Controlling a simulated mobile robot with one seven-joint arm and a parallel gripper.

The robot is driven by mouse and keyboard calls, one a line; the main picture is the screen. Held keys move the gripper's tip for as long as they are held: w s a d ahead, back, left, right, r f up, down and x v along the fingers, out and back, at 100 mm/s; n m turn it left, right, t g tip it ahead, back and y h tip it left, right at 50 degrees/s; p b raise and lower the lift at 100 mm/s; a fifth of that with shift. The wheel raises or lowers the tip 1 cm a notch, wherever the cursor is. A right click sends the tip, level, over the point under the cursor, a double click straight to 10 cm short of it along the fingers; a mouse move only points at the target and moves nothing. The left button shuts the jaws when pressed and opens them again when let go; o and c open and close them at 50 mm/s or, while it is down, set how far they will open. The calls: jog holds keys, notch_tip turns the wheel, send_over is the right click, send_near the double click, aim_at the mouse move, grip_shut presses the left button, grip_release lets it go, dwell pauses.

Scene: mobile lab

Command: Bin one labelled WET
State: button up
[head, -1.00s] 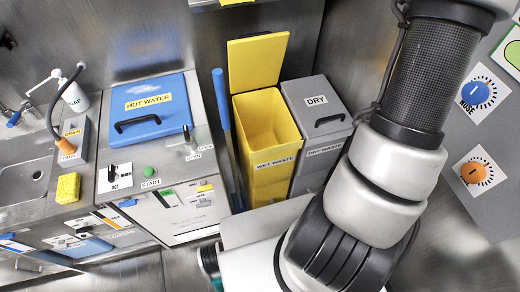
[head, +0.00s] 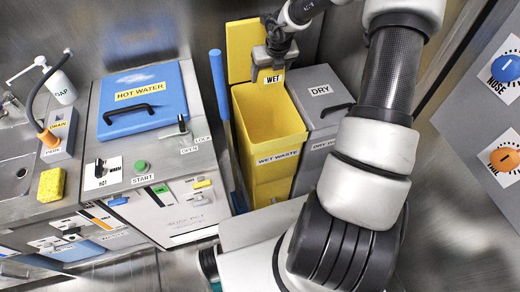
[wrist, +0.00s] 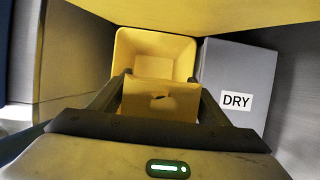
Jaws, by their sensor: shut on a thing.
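My gripper (head: 272,66) is above the open mouth of the yellow WET WASTE bin (head: 262,125), near its back edge and raised lid (head: 240,50). It is shut on a small yellowish thing (wrist: 160,108), which shows between the fingers in the wrist view with a dark mark on it. In the head view a WET label (head: 272,80) shows just below the fingers, against the yellow bin. The yellow bin (wrist: 155,52) lies beyond the held thing in the wrist view, and its inside is partly hidden by it.
The grey DRY bin (head: 312,108) stands closed to the right of the yellow bin. A blue upright bar (head: 220,85) is on its left. The hot water unit with its blue lid (head: 143,112), the sponge (head: 51,185) and the sink (head: 12,175) are further left.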

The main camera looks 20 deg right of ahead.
jog(key=f, duration=0.3)
jog(key=shift+s+d+b, duration=0.25)
jog(key=shift+s+b, duration=0.05)
jog(key=shift+s, duration=0.05)
notch_tip(320, 180, down, 6)
jog(key=b, duration=0.7)
jog(key=shift+r, duration=0.2)
jog(key=o, duration=1.2)
jog(key=p+v, duration=0.7)
jog(key=v, duration=1)
jog(key=shift+r+p, duration=0.3)
jog(key=shift+p, duration=0.1)
